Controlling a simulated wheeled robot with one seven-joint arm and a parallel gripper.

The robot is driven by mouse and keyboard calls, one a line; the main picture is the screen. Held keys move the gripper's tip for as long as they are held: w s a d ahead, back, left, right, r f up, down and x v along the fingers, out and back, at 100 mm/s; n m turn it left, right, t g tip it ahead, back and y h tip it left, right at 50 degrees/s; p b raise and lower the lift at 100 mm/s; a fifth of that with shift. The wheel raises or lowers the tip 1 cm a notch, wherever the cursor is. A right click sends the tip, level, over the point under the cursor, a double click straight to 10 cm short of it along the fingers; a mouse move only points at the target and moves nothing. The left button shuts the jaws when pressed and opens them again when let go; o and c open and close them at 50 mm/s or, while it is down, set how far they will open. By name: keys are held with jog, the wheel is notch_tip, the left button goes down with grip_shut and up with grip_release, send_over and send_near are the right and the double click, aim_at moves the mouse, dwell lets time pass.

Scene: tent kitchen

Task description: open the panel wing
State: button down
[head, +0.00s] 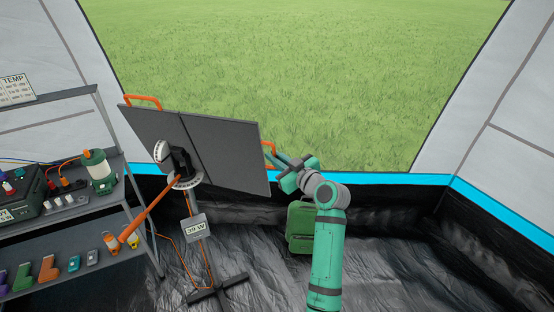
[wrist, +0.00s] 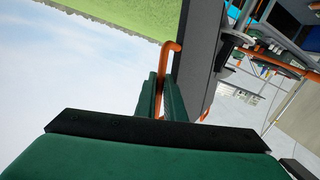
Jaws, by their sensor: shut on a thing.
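The dark grey panel has a left half (head: 158,130) and a right wing (head: 228,155), which meet at a seam. The two look nearly in line, tilted on a stand. An orange handle (head: 269,147) sits on the right wing's outer edge. My gripper (head: 277,158) reaches it from the right. In the wrist view, the green fingers (wrist: 158,92) are shut on the orange handle (wrist: 171,62), beside the wing's dark edge (wrist: 200,55). The exact grip on the handle is partly hidden by the fingers.
A second orange handle (head: 143,101) is on the left half's top edge. A "39 W" display (head: 196,227) hangs on the stand. A shelf (head: 80,210) with a lantern (head: 99,170) and small tools stands left. A green case (head: 300,227) sits behind my arm. Floor at right is clear.

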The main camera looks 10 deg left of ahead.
jog(key=shift+s+a+r, duration=0.1)
jog(key=shift+a, duration=0.2)
jog(key=c, duration=1.8)
grip_release()
jog(key=shift+c, duration=0.2)
jog(key=shift+a, duration=0.2)
jog(key=v, duration=1.1)
jog(key=shift+d, duration=0.5)
